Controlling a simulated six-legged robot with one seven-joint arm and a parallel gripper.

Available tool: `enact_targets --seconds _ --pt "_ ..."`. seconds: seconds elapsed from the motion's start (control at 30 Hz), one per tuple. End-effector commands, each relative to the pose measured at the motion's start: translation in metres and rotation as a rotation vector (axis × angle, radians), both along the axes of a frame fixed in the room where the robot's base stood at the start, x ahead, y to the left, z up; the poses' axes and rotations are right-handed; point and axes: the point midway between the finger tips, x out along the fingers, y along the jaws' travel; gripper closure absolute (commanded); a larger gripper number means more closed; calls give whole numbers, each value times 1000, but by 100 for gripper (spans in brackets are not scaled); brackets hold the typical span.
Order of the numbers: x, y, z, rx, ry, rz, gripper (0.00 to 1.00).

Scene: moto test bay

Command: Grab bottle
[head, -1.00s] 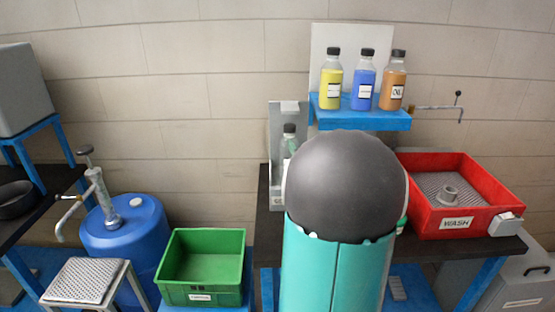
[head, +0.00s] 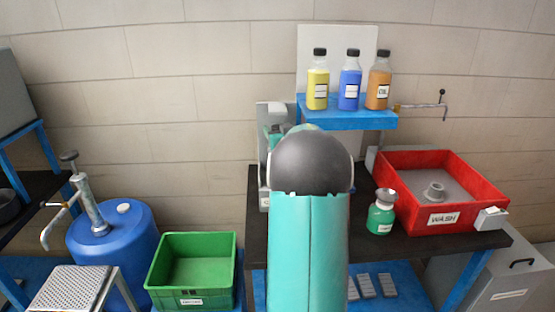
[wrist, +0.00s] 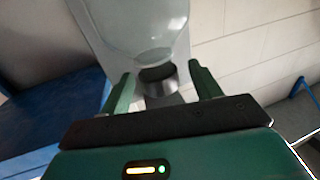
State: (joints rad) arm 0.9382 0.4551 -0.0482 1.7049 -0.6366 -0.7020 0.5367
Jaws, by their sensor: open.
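In the wrist view, a clear, pale container (wrist: 140,25) with a dark round neck or cap (wrist: 157,73) is just ahead of my gripper (wrist: 160,71). My gripper is open, and its two green fingers lie either side of the neck; I cannot tell whether they touch it. In the head view my arm hides most of this spot, in front of a grey stand (head: 262,112). Yellow (head: 317,90), blue (head: 349,92) and orange (head: 378,90) bottles stand upright on a blue shelf (head: 350,115). A green bottle (head: 381,214) with a pale top stands on the dark bench.
A red wash tray (head: 405,217) is at the bench's right, beside the green bottle. A green crate (head: 192,240) and a blue drum with a pump (head: 125,225) are on the left. A tap (head: 430,106) juts out right of the shelf.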

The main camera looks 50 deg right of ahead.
Motion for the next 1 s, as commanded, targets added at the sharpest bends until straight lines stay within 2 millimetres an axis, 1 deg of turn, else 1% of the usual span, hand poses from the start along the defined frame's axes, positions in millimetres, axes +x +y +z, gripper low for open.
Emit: enact_targets --seconds 0.03,0.1,0.33,0.63,0.67,1.0 --pt "5 -3 0 -1 -1 0 37" --pt "10 -6 0 0 0 0 37" --pt "10 -6 0 0 0 0 37" --pt "10 -6 0 -1 -1 -1 96" --pt "10 -6 0 0 0 -1 97" --pt "10 -6 3 -1 -1 -1 97"
